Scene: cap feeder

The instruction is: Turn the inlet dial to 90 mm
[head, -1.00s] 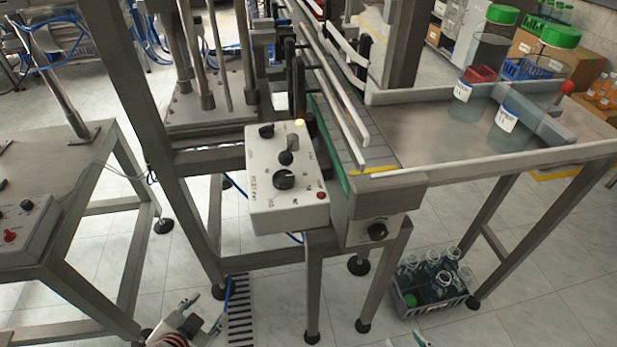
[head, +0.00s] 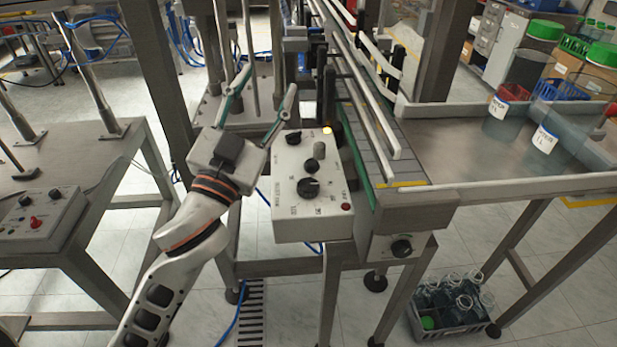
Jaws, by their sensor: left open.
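A white control box (head: 292,226) stands beside the conveyor end. On its top sits a large black dial (head: 308,188) with marks around it that are too small to read, so I cannot tell its setting. My left gripper (head: 270,80) is open and empty. It is at the left of the box, with its fingers pointing up and away past the box's far left corner. It is apart from the dial. Another black knob (head: 401,247) is on the front of the conveyor end, below the belt. My right gripper is not in view.
A steel post rises behind my left arm. A crate of bottles (head: 455,318) is on the floor at right.

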